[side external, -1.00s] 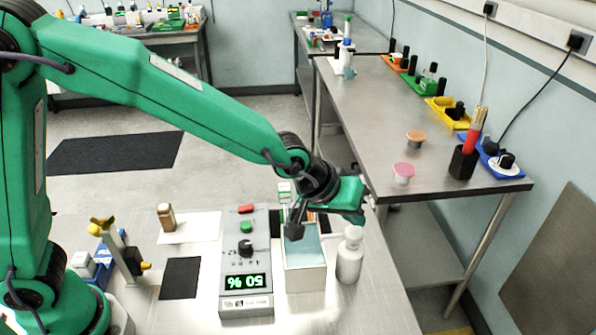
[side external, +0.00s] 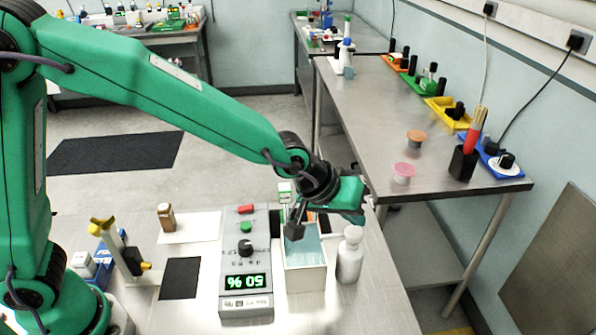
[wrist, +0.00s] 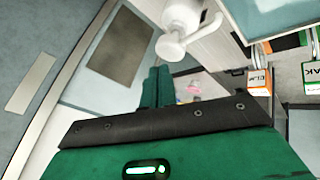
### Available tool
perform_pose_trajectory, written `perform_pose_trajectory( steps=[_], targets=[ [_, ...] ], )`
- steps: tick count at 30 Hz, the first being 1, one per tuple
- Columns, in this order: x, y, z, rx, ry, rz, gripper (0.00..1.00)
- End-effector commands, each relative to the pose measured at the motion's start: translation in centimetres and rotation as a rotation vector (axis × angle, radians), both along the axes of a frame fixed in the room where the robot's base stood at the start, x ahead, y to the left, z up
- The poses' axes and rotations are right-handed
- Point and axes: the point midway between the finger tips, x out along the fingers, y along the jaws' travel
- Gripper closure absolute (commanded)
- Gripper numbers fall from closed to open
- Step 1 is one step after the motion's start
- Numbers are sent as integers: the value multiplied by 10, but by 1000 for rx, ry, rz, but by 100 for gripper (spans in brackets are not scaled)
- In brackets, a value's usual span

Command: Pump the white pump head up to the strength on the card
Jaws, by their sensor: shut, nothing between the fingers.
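The white pump bottle (side external: 350,258) stands upright at the right of the work table, its pump head (side external: 353,233) on top. In the wrist view the pump head (wrist: 170,47) and its spout appear upside down above my fingers. My gripper (side external: 358,215) is shut and empty, just above the pump head, with a gap. Its fingers (wrist: 156,75) lie side by side in the wrist view. A tank of pale blue liquid (side external: 306,256) stands left of the bottle. Small labelled cards (wrist: 258,82) stand near it; one ends in "AK", their full text unclear.
A grey control box (side external: 246,262) with a knob, buttons and a green display, seemingly reading 50 % upside down, stands left of the tank. A side bench (side external: 440,140) stands at right.

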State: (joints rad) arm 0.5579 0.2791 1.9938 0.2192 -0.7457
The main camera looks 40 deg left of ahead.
Motion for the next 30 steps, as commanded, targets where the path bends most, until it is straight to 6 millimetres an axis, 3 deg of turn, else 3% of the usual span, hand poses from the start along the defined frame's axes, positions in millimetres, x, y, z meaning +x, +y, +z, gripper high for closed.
perform_pose_trajectory(
  steps=[30],
  targets=[
    [-1, 0, -6, 0, 2, -1, 100]
  ],
)
